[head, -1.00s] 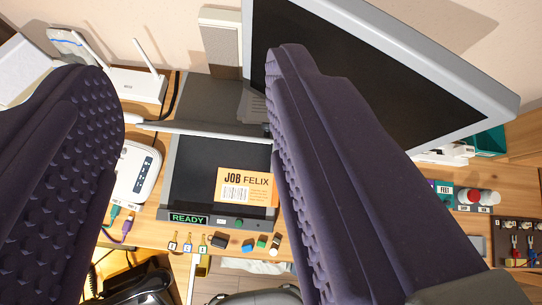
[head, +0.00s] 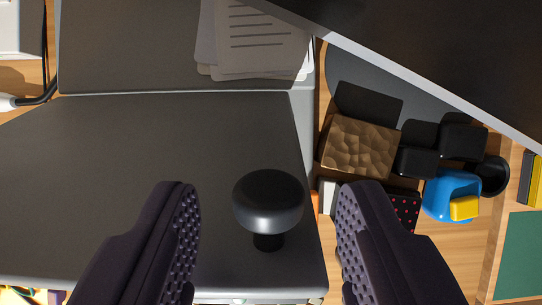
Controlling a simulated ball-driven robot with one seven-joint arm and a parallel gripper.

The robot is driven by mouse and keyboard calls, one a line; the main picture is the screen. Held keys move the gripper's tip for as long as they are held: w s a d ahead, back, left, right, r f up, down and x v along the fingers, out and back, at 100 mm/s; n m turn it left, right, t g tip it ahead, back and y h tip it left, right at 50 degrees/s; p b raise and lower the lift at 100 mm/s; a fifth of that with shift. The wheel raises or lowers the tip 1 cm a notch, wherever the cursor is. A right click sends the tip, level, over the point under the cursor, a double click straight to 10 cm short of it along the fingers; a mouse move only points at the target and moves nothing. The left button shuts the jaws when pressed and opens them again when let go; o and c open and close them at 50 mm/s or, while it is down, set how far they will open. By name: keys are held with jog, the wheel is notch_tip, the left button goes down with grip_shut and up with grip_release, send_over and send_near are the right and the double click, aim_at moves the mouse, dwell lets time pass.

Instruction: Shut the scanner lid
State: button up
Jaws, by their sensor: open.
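The scanner lid (head: 130,190) is a wide dark grey panel across the left and middle of the view. Its back edge meets the scanner's dark rear section (head: 130,45) along a straight line. A round black knob (head: 268,195) on a short stem stands near the lid's front right corner. My gripper (head: 266,205) is open, one finger on each side of the knob, with a visible gap on both sides. The scanner bed is hidden, and I cannot tell how far the lid is tilted.
Printed papers (head: 255,40) lie on the rear section. A dark monitor (head: 440,60) fills the top right. Right of the lid are a brown textured block (head: 358,148), several black blocks and a blue item (head: 450,195). A green panel (head: 522,255) is at the right edge.

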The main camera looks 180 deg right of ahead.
jog(key=shift+w+f, duration=0.2)
jog(key=shift+f, duration=0.3)
grip_shut()
jog(key=shift+s+f, duration=0.1)
